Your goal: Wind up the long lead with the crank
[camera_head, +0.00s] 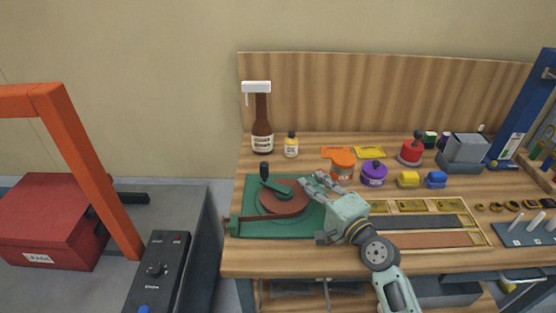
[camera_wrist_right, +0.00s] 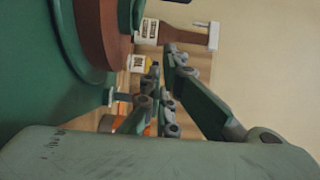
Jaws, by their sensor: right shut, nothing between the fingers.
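The winder is a green base plate (camera_head: 237,205) on the workbench. It carries a reddish-brown drum (camera_head: 285,200) and a green crank with a dark upright knob (camera_head: 264,170) at the back left. My right gripper (camera_head: 312,180) is shut and empty at the right side of the drum, apart from the knob. In the right wrist view the drum (camera_wrist_right: 88,35) is at the upper left, beside my right fingers (camera_wrist_right: 162,70). My left gripper is out of view.
A brown bottle (camera_head: 262,125) and a small yellow bottle (camera_head: 291,147) stand behind the winder. An orange jar (camera_head: 343,163) and purple jar (camera_head: 374,173) stand close to my right gripper. A wooden tray (camera_head: 488,240) lies to the right. An orange frame (camera_head: 85,175) stands left.

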